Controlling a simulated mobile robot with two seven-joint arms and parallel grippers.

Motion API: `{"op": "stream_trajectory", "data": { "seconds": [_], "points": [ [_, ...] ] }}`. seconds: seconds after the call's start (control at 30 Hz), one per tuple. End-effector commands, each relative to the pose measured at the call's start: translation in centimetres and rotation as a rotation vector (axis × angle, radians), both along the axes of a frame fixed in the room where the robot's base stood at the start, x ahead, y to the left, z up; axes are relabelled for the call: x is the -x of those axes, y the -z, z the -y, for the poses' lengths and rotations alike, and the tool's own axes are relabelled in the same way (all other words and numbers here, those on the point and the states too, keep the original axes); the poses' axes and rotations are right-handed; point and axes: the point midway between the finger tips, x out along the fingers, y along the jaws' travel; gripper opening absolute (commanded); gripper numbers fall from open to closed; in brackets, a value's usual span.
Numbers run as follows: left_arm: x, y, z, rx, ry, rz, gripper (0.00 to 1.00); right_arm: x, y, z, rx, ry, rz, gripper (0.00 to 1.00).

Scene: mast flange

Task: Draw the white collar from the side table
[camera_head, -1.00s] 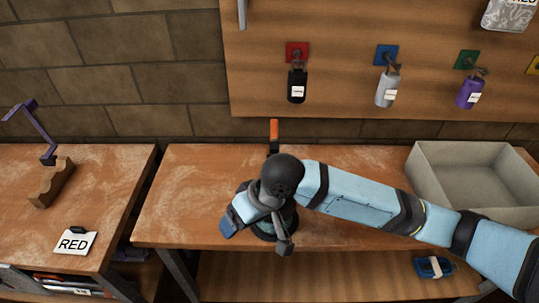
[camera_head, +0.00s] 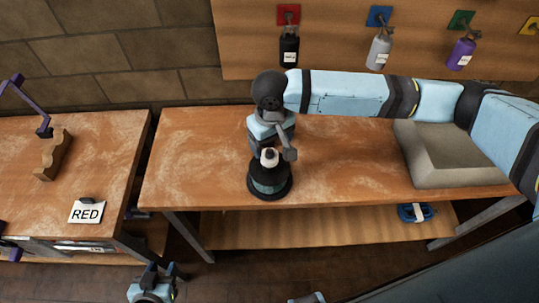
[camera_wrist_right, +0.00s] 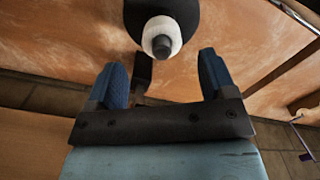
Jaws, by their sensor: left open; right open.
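A white ring-shaped piece (camera_head: 269,158), which looks like the collar, sits on top of a black round stand (camera_head: 270,186) with a teal band, on the middle table. In the right wrist view the white ring (camera_wrist_right: 150,35) surrounds a dark pin on a black body. My right gripper (camera_wrist_right: 162,70) is open, with its two blue fingertips just short of the ring and nothing between them. In the head view my right gripper (camera_head: 270,145) is partly hidden by its own wrist. My left gripper (camera_head: 152,277) is open and empty at the bottom edge, below the tables.
The middle table (camera_head: 200,150) is mostly bare, with a grey bin (camera_head: 450,160) at its right. A left table (camera_head: 100,150) holds a wavy wooden block (camera_head: 52,155) and a RED card (camera_head: 86,212). A blue item (camera_head: 415,213) lies on the lower shelf.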

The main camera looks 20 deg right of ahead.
Motion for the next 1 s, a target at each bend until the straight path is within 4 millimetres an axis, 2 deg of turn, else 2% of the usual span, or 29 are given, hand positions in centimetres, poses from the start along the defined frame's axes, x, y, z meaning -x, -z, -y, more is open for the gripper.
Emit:
{"op": "stream_trajectory", "data": {
  "seconds": [0.17, 0.4, 0.7, 0.77, 0.93, 1.0],
  "points": [
    [0.0, -0.4, 0.0, -0.001, -0.001, 0.0, 0.43, 0.0, 1.3, -0.1, 0.0, -0.001, -0.001, 0.77],
    [0.0, -0.9, -0.1, -0.003, -0.003, 0.002, 0.43, -0.1, 4.8, -0.1, 0.0, -0.001, 0.0, 0.77],
    [0.0, -0.9, -0.2, -0.003, -0.005, 0.003, 0.43, -0.1, 5.5, -0.1, 0.0, -0.001, 0.002, 0.77],
    [0.0, -0.9, -0.2, -0.003, -0.005, 0.002, 0.43, -0.1, 5.5, -0.1, 0.0, -0.001, 0.002, 0.66],
    [0.0, -0.8, -0.2, -0.003, -0.005, 0.002, 0.43, -0.1, 5.4, -0.1, 0.0, -0.001, 0.002, 0.26],
    [0.0, -0.8, -0.2, -0.003, -0.005, 0.001, 0.43, -0.1, 5.4, -0.1, 0.0, -0.001, 0.002, 0.23]
  ]
}}
